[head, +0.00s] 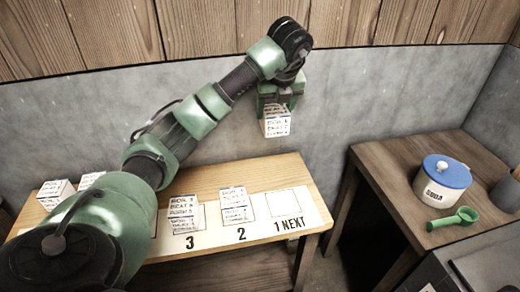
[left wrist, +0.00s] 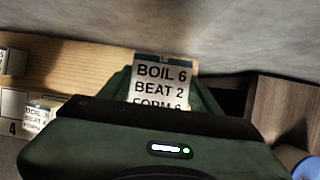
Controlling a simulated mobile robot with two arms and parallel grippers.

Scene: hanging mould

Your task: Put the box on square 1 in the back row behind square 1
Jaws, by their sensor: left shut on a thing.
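My left gripper (head: 279,98) is shut on a white box with printed lines (head: 277,125) and holds it in the air, near the wall. In the left wrist view the held box (left wrist: 162,82) reads BOIL 6, BEAT 2 and a partly hidden FORM line, between the jaws of the gripper (left wrist: 160,100). Square 1 (head: 283,202), marked "1 NEXT", is empty at the right end of the white strip. The table top behind it (head: 270,174) is bare. My right gripper is not in view.
More boxes (head: 55,194) stand at far left, partly behind my arm. A side table on the right holds a SODA jar (head: 442,182) and a green scoop (head: 455,219).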

